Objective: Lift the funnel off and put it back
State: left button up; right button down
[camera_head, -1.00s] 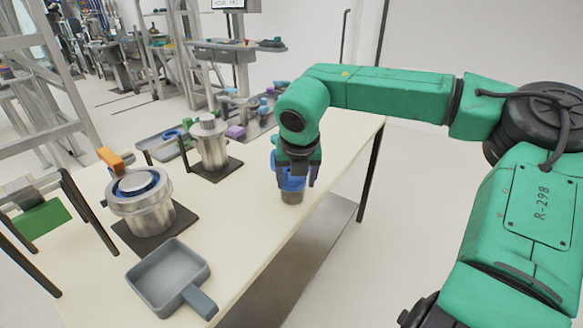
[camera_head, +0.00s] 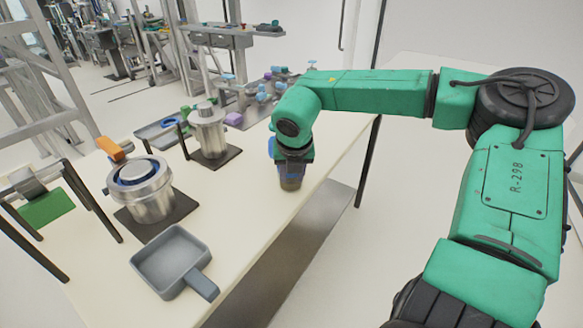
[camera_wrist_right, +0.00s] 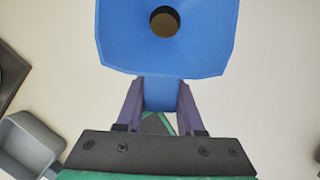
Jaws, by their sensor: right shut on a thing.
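The blue funnel (camera_wrist_right: 165,50) fills the top of the right wrist view, its round hole facing the camera and looking brownish inside. My right gripper (camera_wrist_right: 160,100) has its two purple fingers closed on the funnel's blue tab. A bit of the blue funnel (camera_head: 271,148) shows beside the gripper there; the rest is mostly hidden. I cannot tell whether funnel and container touch. My left gripper is not in view.
On the table (camera_head: 235,225) stand a large metal pot (camera_head: 148,203) on a dark mat, a smaller metal canister (camera_head: 207,135), and a grey scoop-like tray (camera_head: 165,262) at the front. An orange-handled item (camera_head: 115,148) lies at the left. The table between tray and gripper is clear.

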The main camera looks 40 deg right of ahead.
notch_tip(320, 180, up, 23)
jog(key=p, duration=0.4)
dwell(0.5)
jog(key=shift+d, duration=0.1)
